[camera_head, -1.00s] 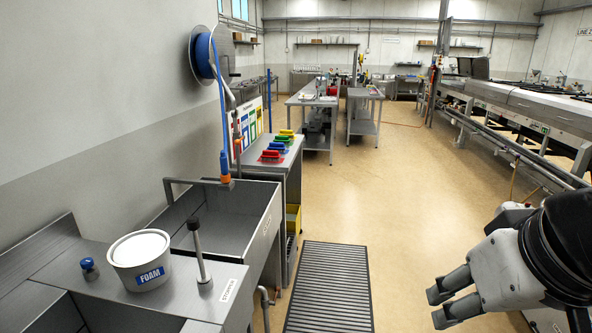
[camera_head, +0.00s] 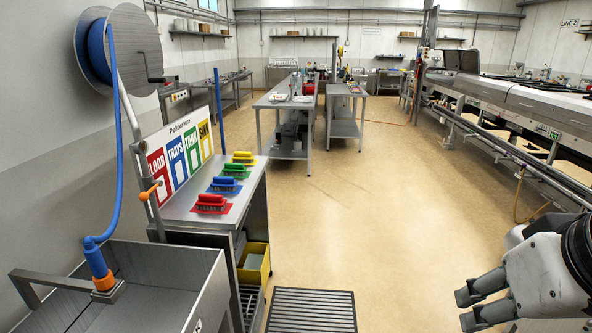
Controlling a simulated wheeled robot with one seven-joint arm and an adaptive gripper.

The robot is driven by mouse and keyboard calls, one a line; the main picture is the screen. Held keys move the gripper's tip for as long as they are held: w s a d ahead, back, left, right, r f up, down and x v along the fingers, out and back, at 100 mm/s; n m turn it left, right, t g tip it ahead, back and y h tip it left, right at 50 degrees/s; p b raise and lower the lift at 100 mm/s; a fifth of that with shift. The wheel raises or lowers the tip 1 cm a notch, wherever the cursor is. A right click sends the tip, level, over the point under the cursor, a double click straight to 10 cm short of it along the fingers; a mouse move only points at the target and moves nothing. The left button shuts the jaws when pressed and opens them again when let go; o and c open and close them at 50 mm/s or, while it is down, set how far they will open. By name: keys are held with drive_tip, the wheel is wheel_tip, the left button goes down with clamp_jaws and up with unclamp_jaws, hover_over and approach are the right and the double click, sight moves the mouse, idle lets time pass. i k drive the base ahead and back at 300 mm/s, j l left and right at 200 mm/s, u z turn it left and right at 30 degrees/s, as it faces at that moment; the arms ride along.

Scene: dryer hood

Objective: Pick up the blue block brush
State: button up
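The blue block brush (camera_head: 223,182) lies on a matching blue mat on the steel side table (camera_head: 185,205). It is second from the front in a row, between the red brush (camera_head: 211,201) and the green brush (camera_head: 234,170). The yellow brush (camera_head: 243,157) is at the far end. My gripper (camera_head: 469,309) is at the lower right, over the floor and well away from the table. Its two fingers are apart with nothing between them.
A steel sink (camera_head: 150,290) with a blue hose (camera_head: 115,140) stands at the near left, before the table. A colour-coded board (camera_head: 180,157) stands along the wall side. A yellow bin (camera_head: 255,262) sits beneath. A floor grate (camera_head: 312,310) lies right of the sink. Open floor stretches ahead.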

sight(220, 183)
drive_tip(key=i+u, duration=0.1)
drive_tip(key=i, duration=0.5)
drive_tip(key=i+l+u, duration=0.15)
drive_tip(key=i, duration=0.45)
drive_tip(key=i+l+u, duration=0.1)
drive_tip(key=i, duration=0.45)
drive_tip(key=i+l+u, duration=0.15)
drive_tip(key=i+u, duration=0.25)
drive_tip(key=i+l+u, duration=0.25)
drive_tip(key=u, duration=0.15)
drive_tip(key=i+l+u, duration=0.3)
drive_tip(key=u, duration=0.15)
drive_tip(key=i+l+u, duration=0.2)
drive_tip(key=l+u, duration=0.2)
drive_tip(key=l, duration=0.15)
drive_tip(key=i+l+u, duration=0.15)
drive_tip(key=l+u, duration=0.25)
drive_tip(key=l, duration=0.1)
